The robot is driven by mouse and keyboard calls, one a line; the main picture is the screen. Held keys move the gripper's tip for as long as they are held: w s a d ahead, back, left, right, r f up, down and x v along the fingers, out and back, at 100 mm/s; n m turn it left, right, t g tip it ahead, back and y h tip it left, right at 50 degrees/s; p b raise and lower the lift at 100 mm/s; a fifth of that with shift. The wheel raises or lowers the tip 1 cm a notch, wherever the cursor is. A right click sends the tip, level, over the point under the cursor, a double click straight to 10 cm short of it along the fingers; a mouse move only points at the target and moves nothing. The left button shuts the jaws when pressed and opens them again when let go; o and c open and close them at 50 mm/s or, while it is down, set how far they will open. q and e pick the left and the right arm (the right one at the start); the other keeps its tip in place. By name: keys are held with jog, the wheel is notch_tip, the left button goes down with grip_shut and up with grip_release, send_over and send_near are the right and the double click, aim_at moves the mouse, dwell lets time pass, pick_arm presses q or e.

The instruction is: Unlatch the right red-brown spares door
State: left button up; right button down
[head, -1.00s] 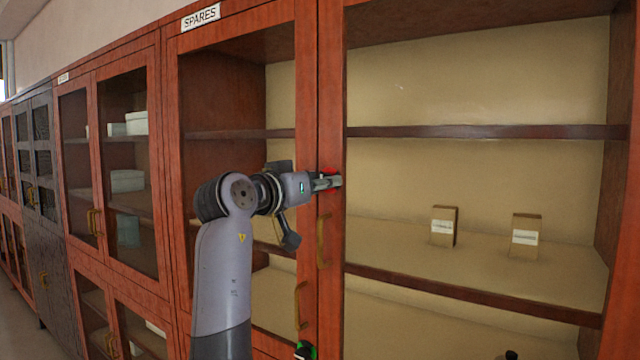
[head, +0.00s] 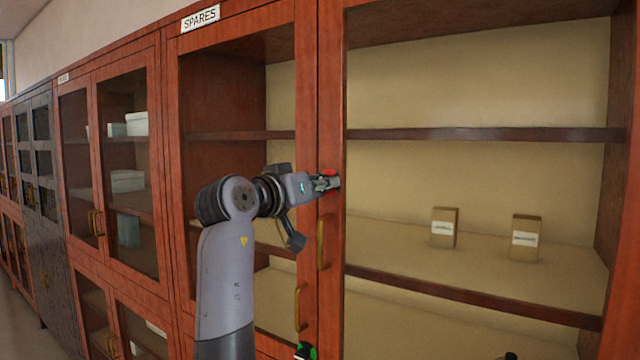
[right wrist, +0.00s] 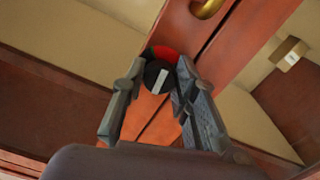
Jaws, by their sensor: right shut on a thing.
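The right spares door (head: 331,300) has a red-brown frame and appears closed. Its latch (head: 329,172) shows a bit of red behind my fingers in the head view. In the right wrist view the latch is a round black knob (right wrist: 157,77) with a pale bar, with red showing around its upper side. My right gripper (head: 328,183) is at the latch; its fingers (right wrist: 150,88) sit on both sides of the knob and are shut on it. The fingers hide part of the knob. A brass handle (head: 322,243) is just below. My left gripper is not in view.
The left spares door (head: 307,90) is beside it, with its own brass handle (head: 300,306). A small green and black part (head: 305,350) shows at the bottom edge. Two small boxes (head: 444,228) (head: 525,238) stand on a shelf behind the right door. More cabinets run off left.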

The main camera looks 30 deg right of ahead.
jog(key=n+p, duration=0.1)
jog(key=n, duration=0.2)
jog(key=n+p, duration=0.1)
jog(key=n, duration=0.1)
jog(key=shift+r+p, duration=0.25)
jog(key=shift+p, duration=0.05)
jog(key=n+p, duration=0.2)
jog(key=n, duration=0.2)
jog(key=n+p, duration=0.3)
jog(key=n, duration=0.2)
jog(key=shift+p, duration=0.4)
jog(key=shift+n+p, duration=1)
jog(key=shift+n, duration=0.3)
jog(key=shift+f, duration=0.1)
jog(key=c, duration=1.3)
grip_release()
